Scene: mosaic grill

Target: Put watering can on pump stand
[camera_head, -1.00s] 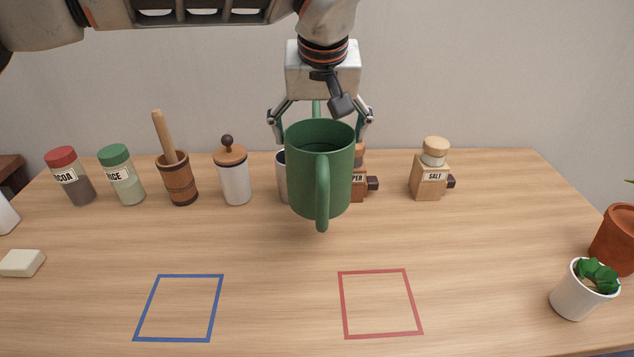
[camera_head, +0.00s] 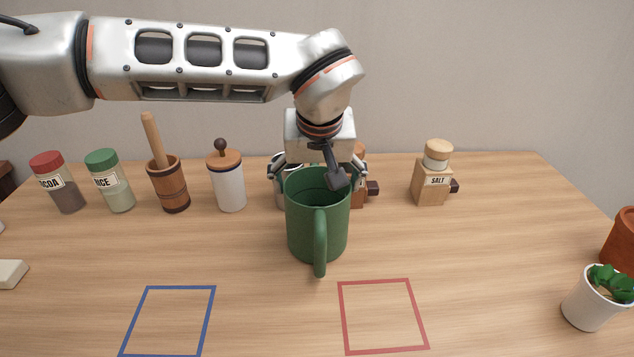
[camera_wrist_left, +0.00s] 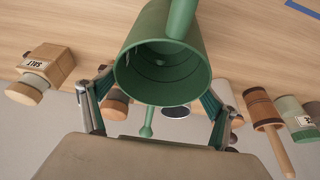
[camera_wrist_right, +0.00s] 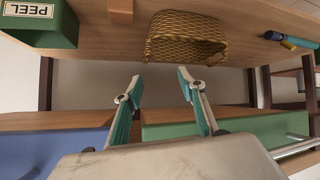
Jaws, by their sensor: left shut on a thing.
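The green watering can (camera_head: 303,230) is upright over the middle of the table in the head view, its handle towards me. It also shows in the left wrist view (camera_wrist_left: 165,75), where I look into its open, empty-looking inside. My left gripper (camera_head: 318,178) is shut on the watering can, with a finger on each side. I cannot tell whether its base touches the table. I cannot make out a pump stand for certain in any view. My right gripper (camera_wrist_right: 158,78) is open and empty in the right wrist view, away from the can.
Behind the can stand a cocoa jar (camera_head: 66,190), a rice jar (camera_head: 115,190), a mortar (camera_head: 170,190), a white canister (camera_head: 229,187) and a salt mill (camera_head: 432,185). A blue square (camera_head: 139,322) and red square (camera_head: 344,322) are bare. A potted succulent (camera_head: 588,308) stands right. The right wrist view shows a wicker basket (camera_wrist_right: 185,40).

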